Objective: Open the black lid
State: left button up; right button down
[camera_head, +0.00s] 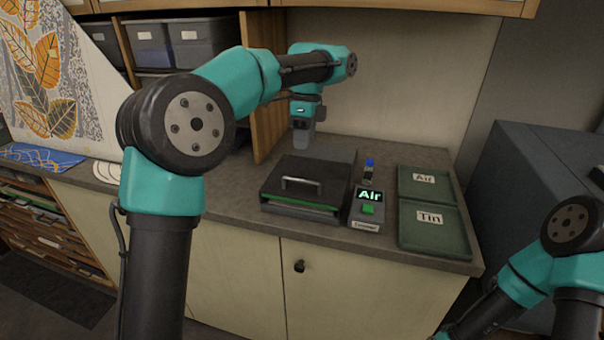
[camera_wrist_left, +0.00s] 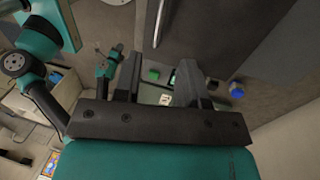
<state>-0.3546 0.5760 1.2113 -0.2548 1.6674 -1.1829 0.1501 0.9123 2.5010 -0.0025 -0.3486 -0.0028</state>
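The black lid (camera_head: 303,181) with a silver handle (camera_head: 301,184) lies over a dark box on the counter. A green strip (camera_head: 300,203) shows along its front, between lid and base. In the left wrist view the handle (camera_wrist_left: 157,22) shows as a thin bar ahead of the fingers, on the dark lid (camera_wrist_left: 200,25). My left gripper (camera_head: 303,139) points down behind the lid, apart from the handle. Its fingers (camera_wrist_left: 158,88) are spread with nothing between them. My right gripper's end (camera_wrist_left: 107,58) is small in the left wrist view; its finger state is unclear.
A control box (camera_head: 367,209) with an "Air" display and green button stands right of the lid. A blue-topped item (camera_head: 369,166) is behind it. Green trays marked Air (camera_head: 425,187) and Tin (camera_head: 434,233) lie further right. A wooden shelf side (camera_head: 270,80) rises left of my left gripper.

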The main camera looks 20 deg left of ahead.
pick_arm(q)
jog(key=f, duration=0.3)
jog(key=s+f, duration=0.1)
jog(key=f, duration=0.2)
jog(key=s+f, duration=0.1)
jog(key=f, duration=0.2)
jog(key=shift+f, duration=0.3)
grip_shut()
